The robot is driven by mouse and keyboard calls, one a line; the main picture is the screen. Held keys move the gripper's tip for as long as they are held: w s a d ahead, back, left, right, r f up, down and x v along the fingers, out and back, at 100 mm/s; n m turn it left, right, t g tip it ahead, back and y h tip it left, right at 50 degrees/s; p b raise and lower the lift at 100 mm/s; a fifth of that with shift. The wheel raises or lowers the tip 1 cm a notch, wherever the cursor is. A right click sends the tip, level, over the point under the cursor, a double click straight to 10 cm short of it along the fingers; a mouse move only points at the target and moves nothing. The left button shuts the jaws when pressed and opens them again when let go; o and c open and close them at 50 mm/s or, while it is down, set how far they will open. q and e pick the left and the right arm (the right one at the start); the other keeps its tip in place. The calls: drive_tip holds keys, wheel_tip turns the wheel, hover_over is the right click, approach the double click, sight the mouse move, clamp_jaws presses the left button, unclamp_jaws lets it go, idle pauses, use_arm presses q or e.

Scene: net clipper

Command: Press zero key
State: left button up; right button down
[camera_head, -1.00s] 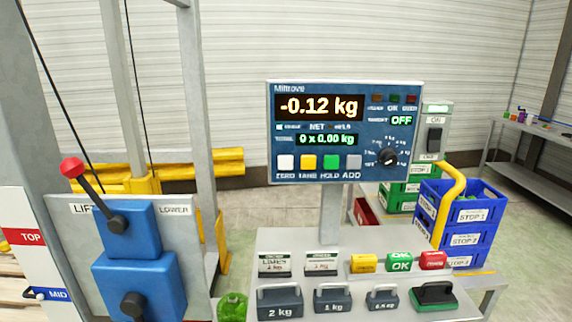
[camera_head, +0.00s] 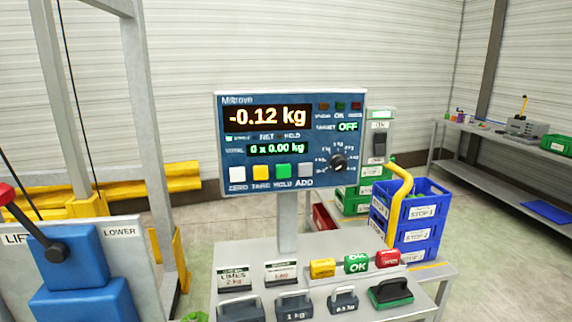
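The ZERO key (camera_head: 236,174) is a white square key at the lower left of the blue scale panel (camera_head: 228,134). Its label ZERO is printed below it. To its right are the yellow TARE key (camera_head: 260,173), the green HOLD key (camera_head: 283,172) and the grey ADD key (camera_head: 305,170). The display (camera_head: 267,117) reads -0.12 kg, and the total line (camera_head: 275,149) reads 0 x 0.00 kg. The panel stands on a grey post (camera_head: 288,222) above a bench. Neither of my grippers is in view.
Grey weights (camera_head: 294,306), yellow, green and red blocks (camera_head: 356,264) and a green-based tool (camera_head: 390,293) sit on the bench below the panel. A blue lever box (camera_head: 75,258) stands at left. Blue crates (camera_head: 418,236) and a side table (camera_head: 490,166) are at right.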

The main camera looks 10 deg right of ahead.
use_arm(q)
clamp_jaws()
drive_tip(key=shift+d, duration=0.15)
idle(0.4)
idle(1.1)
